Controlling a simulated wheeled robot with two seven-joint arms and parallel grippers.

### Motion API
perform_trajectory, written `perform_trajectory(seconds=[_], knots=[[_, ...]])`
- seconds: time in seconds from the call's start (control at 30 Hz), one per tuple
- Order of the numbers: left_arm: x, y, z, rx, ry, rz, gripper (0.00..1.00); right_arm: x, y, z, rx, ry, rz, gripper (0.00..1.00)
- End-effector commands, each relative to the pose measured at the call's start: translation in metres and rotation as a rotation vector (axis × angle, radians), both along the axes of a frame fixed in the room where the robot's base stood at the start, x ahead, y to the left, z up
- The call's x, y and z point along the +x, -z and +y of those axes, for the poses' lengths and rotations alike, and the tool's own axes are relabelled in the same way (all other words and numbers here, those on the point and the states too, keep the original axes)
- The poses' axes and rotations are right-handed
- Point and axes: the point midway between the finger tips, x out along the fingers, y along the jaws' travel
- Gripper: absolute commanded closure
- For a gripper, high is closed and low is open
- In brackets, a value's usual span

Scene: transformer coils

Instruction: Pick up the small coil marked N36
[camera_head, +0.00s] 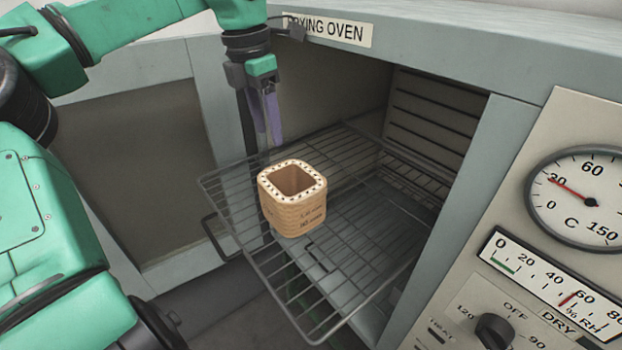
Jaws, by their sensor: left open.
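A small tan coil (292,213) with a square, rounded-corner shape and an open middle stands upright on a pulled-out wire rack. Its pale top rim has a row of dark dots. Dark print shows on its front side, but it is too small to read for sure. My left gripper (267,138) points down with its purple fingers behind and above the coil, a little left of its middle. It is open and holds nothing. The fingertips appear apart from the coil. My right gripper is not in view.
The wire rack (357,224) sticks out of the drying oven (462,52), whose door (127,160) stands open at left. The oven wall borders the rack at right. A control panel with a dial (585,195) and knob (494,331) is at far right. The rack right of the coil is clear.

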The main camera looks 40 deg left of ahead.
Motion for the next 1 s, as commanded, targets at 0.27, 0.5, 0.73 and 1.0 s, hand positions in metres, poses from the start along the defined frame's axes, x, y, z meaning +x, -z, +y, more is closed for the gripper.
perform_trajectory(seconds=[0.27, 0.5, 0.73, 1.0], knots=[[0.006, 0.065, -0.004, -0.005, 0.004, 0.006, 0.40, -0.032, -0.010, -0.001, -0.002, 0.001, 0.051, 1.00], [0.012, 0.098, -0.005, -0.003, 0.003, 0.007, 0.40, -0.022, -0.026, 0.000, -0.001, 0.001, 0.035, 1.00], [0.018, 0.136, -0.006, -0.003, 0.000, 0.004, 0.40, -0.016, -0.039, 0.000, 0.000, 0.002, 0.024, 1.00], [0.019, 0.138, -0.006, -0.002, 0.000, 0.002, 0.71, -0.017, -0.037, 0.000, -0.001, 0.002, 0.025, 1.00]])
